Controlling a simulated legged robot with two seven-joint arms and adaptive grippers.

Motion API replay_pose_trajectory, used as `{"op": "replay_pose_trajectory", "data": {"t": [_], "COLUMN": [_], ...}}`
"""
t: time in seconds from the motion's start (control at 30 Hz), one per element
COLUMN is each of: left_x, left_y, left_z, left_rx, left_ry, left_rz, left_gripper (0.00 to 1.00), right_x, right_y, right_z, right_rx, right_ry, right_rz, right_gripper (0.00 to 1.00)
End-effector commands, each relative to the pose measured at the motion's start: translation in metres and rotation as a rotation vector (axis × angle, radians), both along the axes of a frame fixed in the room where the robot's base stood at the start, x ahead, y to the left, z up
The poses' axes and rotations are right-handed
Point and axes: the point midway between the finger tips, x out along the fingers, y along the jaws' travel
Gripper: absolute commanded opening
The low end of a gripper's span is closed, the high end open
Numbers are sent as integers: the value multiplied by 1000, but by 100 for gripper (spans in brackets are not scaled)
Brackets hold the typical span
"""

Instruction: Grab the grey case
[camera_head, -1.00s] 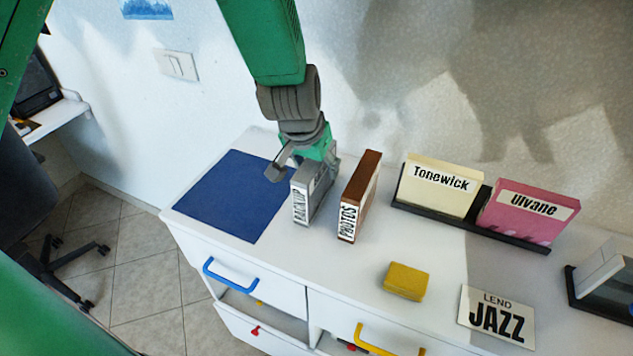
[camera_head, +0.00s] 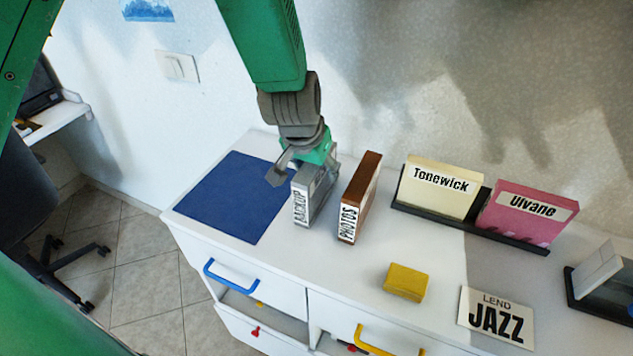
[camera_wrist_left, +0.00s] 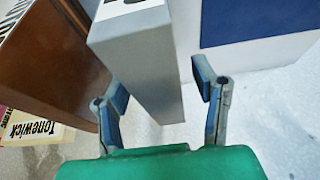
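The grey case (camera_head: 318,196), labelled BACKUP, stands upright on the white cabinet top beside the blue mat (camera_head: 232,196). It also shows in the left wrist view (camera_wrist_left: 140,62). My left gripper (camera_head: 306,170) is low over the back of the case, its fingers on either side. In the left wrist view my left gripper (camera_wrist_left: 160,86) is open. A clear gap shows between the right-hand finger and the case; the left-hand finger is close to the case, and I cannot tell if it touches. My right gripper is not in view.
A brown PHOTOS case (camera_head: 360,196) stands just right of the grey one. Further right are a black rack (camera_head: 520,240) with Tonewick and Ulvane cases, a yellow block (camera_head: 406,282) and a LEND JAZZ card (camera_head: 497,317). The blue mat is empty.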

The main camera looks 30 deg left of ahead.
Motion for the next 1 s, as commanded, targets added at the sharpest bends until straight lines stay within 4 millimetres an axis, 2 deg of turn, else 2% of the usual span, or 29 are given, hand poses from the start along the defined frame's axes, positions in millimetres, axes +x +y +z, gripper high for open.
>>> {"op": "replay_pose_trajectory", "data": {"t": [0.03,0.1,0.17,0.43,0.57,0.8,1.0], "left_x": [0,0,0,0,1,1,1], "left_y": [0,0,0,0,0,0,0], "left_z": [0,0,0,1,7,59,93], "left_rx": [0,0,0,0,1,3,3], "left_ry": [0,0,0,-1,-4,-7,-4], "left_rz": [0,0,0,0,0,-1,-1], "left_gripper": [43,18,0,0,0,0,0], "right_x": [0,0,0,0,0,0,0], "right_y": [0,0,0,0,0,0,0], "right_z": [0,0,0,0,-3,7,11], "right_rx": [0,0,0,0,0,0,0], "right_ry": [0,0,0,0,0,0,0], "right_rz": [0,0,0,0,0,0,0], "right_gripper": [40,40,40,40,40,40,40]}}
